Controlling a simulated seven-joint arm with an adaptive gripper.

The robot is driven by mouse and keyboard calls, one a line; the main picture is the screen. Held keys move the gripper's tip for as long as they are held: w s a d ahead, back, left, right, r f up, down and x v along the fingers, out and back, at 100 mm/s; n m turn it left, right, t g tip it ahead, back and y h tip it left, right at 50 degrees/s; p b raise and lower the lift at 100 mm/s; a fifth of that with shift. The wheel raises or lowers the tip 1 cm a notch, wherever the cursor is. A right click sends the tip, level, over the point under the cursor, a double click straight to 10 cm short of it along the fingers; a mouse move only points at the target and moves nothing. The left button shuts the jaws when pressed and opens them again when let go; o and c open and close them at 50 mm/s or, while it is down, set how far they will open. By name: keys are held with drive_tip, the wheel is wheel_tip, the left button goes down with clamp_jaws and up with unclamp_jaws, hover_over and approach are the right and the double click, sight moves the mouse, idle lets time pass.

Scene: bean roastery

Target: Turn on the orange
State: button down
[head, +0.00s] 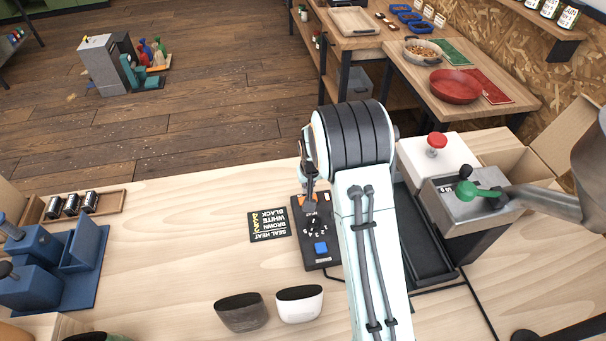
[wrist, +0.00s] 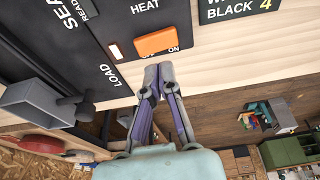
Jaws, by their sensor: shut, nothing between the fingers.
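The orange rocker switch (wrist: 157,42) sits on a dark control panel (wrist: 115,75), near the panel's edge, with "ON" printed by its right end in the wrist view. My gripper (wrist: 158,70) is shut and empty, its fingertips just below the switch in that view; I cannot tell whether they touch it. A small pale indicator (wrist: 115,51) lies left of the switch. In the head view my gripper (head: 309,192) is over the far end of the panel (head: 322,263) and partly hides the switch there. The panel also carries a dial (head: 314,227) and a blue button (head: 321,248).
A label card (head: 269,225) lies left of the panel. Two small cups, dark (head: 242,313) and white (head: 299,305), stand nearer. The left-centre tabletop is clear.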

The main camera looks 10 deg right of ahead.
drive_tip(key=a+v, duration=0.2)
drive_tip(key=v, duration=0.8)
drive_tip(key=shift+r, duration=0.35)
wheel_tip(320, 180, up, 8)
drive_tip(key=s+t, duration=0.1)
drive_tip(key=t, duration=0.1)
drive_tip(key=s+r, duration=0.5)
drive_tip(key=s, duration=0.4)
drive_tip(key=s+f+g, duration=0.2)
drive_tip(key=s+f, duration=0.1)
drive_tip(key=s, duration=0.7)
drive_tip(key=s+a+f+n+g+y, duration=0.1)
drive_tip(key=s+f+g, duration=0.2)
drive_tip(key=s, duration=0.7)
drive_tip(key=shift+s+f, duration=0.2)
drive_tip(key=shift+s, duration=0.2)
